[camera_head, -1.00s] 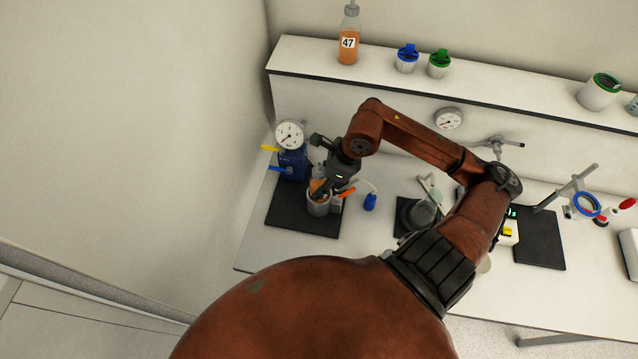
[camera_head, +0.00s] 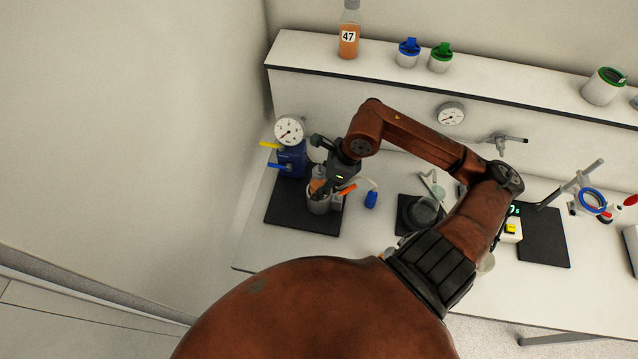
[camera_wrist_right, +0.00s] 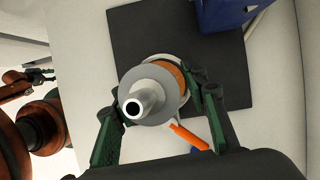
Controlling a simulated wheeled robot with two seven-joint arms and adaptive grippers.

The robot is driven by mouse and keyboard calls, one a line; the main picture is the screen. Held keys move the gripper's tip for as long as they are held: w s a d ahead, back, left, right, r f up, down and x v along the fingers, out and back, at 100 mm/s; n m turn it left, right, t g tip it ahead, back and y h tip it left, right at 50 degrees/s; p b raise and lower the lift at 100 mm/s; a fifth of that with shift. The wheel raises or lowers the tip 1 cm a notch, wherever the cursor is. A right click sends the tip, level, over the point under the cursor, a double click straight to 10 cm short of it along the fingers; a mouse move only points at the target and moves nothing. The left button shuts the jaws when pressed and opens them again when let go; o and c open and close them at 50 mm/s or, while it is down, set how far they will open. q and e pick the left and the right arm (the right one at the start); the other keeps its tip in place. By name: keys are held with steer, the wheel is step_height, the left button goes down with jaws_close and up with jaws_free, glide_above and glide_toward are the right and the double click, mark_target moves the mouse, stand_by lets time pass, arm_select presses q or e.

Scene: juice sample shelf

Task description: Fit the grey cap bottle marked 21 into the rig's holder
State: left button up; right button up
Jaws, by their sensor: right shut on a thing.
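The bottle (camera_wrist_right: 152,88) with orange contents and a grey top is between the fingers of my right gripper (camera_wrist_right: 158,100) in the right wrist view. In the head view the right gripper (camera_head: 325,190) is shut on the bottle (camera_head: 317,186), whose lower part is inside the grey cup-like holder (camera_head: 318,206) of the rig. Whether it is fully seated cannot be told. The bottle's number is not visible. The rig has a dark base mat (camera_head: 290,218), a blue body (camera_head: 293,160) and an orange lever (camera_head: 348,192). My left gripper is not in view.
A dial gauge (camera_head: 289,130) and a yellow lever stand by the rig. A bottle marked 47 (camera_head: 348,40) and blue-capped (camera_head: 408,53) and green-capped (camera_head: 440,57) jars are on the shelf behind.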

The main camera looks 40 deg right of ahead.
mark_target(322, 170)
steer(key=shift+f, duration=0.2)
steer(key=shift+r, duration=0.15)
steer(key=shift+r+p, duration=0.3)
steer(key=shift+r, duration=0.05)
steer(key=shift+r+p, duration=1.3)
steer(key=shift+r, duration=1.6)
steer(key=shift+b, duration=0.65)
steer(key=shift+f+b, duration=2.2)
steer(key=shift+f, duration=0.25)
steer(key=shift+f+b, duration=0.95)
steer(key=shift+b, duration=0.1)
steer(key=shift+r, duration=0.1)
